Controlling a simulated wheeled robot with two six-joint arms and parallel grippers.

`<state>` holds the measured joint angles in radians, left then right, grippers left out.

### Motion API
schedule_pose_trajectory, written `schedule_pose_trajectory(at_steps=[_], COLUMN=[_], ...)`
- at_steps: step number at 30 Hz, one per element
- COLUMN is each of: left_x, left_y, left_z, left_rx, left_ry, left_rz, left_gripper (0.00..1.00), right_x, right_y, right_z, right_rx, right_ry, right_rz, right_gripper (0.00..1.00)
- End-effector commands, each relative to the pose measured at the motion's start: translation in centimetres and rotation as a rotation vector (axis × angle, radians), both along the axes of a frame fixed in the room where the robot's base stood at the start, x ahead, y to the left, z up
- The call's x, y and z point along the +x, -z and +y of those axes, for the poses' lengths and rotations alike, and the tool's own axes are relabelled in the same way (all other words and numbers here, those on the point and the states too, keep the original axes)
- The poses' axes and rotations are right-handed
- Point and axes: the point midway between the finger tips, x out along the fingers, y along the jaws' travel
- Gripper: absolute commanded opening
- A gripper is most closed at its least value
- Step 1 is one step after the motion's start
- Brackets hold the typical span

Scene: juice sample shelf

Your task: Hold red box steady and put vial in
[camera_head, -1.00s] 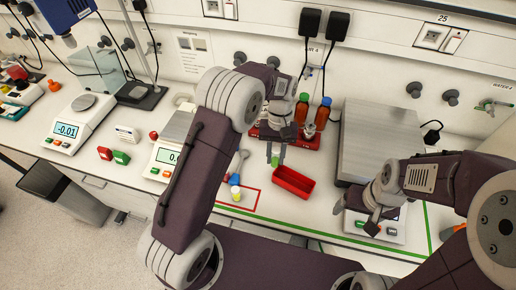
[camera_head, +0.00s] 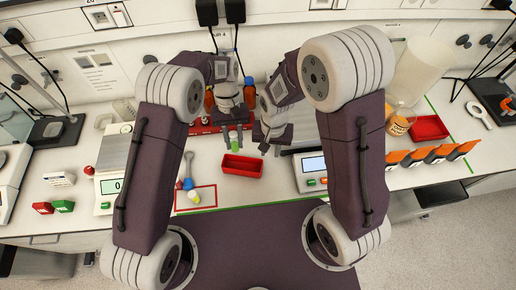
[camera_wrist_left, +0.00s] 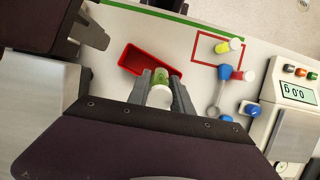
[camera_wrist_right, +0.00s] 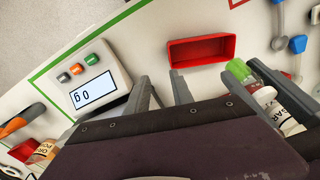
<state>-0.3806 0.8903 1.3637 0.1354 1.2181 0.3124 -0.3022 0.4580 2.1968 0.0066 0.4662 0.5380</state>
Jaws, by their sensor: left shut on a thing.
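The red box (camera_head: 242,166) lies open and empty on the white bench. It also shows in the left wrist view (camera_wrist_left: 134,60) and the right wrist view (camera_wrist_right: 202,50). My left gripper (camera_head: 234,143) is shut on a green-and-white vial (camera_wrist_left: 160,78), held near the box's back left corner in the head view. The vial's green end also shows in the right wrist view (camera_wrist_right: 240,70). My right gripper (camera_wrist_right: 166,88) is open and empty, beside the left one and behind the box in the head view. No finger visibly touches the box.
A scale with a lit display (camera_head: 314,164) stands right of the box. A red-outlined area (camera_head: 208,197) with a yellow-and-white vial (camera_head: 194,196) lies to the left. Bench in front of the box is clear.

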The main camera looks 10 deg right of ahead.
Motion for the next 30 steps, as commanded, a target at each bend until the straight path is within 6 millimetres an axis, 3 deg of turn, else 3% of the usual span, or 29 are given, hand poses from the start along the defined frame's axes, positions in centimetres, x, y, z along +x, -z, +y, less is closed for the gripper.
schedule_pose_trajectory(at_steps=[4,11,24,30], left_x=[0.0,0.0,0.0,0.0], left_y=[0.0,0.0,0.0,0.0], left_z=[0.0,0.0,0.0,0.0], left_rx=[0.000,0.000,0.000,0.000], left_ry=[0.000,0.000,0.000,0.000], left_rz=[0.000,0.000,0.000,0.000], left_gripper=[0.00,0.00,0.00,0.00], right_x=[0.7,0.8,0.6,0.8], right_y=[1.9,2.9,12.0,13.9], right_z=[2.3,2.5,2.4,2.5], right_rx=[-0.008,-0.010,-0.011,-0.009], right_ry=[0.046,0.060,0.059,0.058], right_rz=[0.018,0.022,0.024,0.020], right_gripper=[0.28,0.28,0.28,0.28])
